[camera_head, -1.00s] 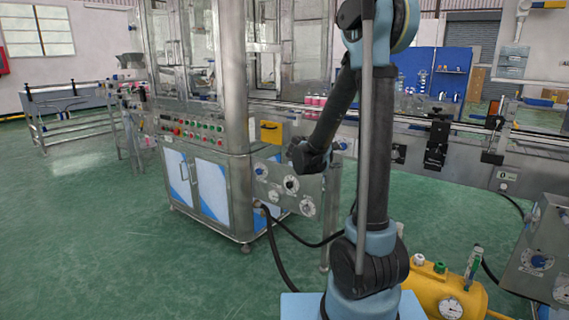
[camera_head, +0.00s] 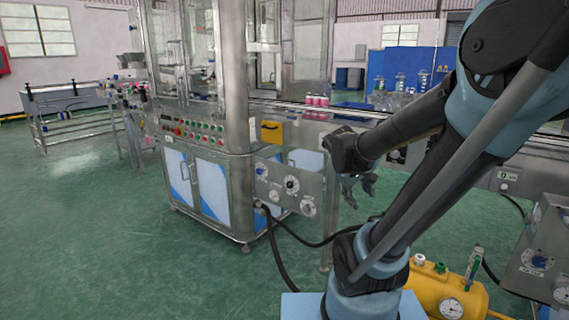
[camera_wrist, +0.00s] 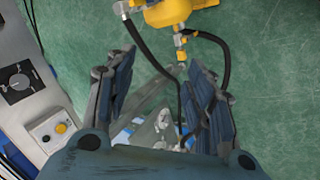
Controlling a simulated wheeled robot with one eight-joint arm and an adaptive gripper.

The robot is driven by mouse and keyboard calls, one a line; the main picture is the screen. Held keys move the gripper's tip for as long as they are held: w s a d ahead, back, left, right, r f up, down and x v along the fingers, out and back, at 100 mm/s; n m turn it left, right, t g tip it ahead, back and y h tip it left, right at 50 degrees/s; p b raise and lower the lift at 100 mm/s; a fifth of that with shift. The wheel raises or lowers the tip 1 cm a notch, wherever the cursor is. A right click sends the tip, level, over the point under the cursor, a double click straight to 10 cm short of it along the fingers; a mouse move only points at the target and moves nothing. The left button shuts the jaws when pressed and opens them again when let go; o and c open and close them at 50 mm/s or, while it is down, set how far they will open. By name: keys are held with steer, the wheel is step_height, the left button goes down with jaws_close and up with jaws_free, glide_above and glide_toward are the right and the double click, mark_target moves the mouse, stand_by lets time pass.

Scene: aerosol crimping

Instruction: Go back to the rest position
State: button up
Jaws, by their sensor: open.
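My gripper (camera_wrist: 163,92) is open in the wrist view, with its two dark blue padded fingers well apart and nothing between them. It points down over the green floor. In the head view my gripper (camera_head: 361,186) shows small and partly hidden below my forearm, in front of the crimping machine's lower panel. My arm leans to the right and crosses the right half of the head view.
The crimping machine (camera_head: 208,190) stands at centre left, with a conveyor (camera_head: 285,112) running right behind my arm. A yellow tank (camera_head: 428,288) with a gauge sits beside my base; a yellow fitting (camera_wrist: 172,12) with black hoses shows in the wrist view. Open floor (camera_head: 90,240) lies left.

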steer(key=s+a+f+m+g+y, duration=0.1)
steer(key=s+a+f+m+y, duration=0.1)
steer(key=s, duration=0.5)
steer(key=s+a+f+m+y, duration=0.2)
steer(key=s+a+f, duration=0.1)
steer(key=s, duration=0.4)
steer(key=shift+a+f+m+g+y, duration=0.2)
steer(key=shift+a+m+g+y, duration=0.15)
steer(key=shift+a, duration=0.25)
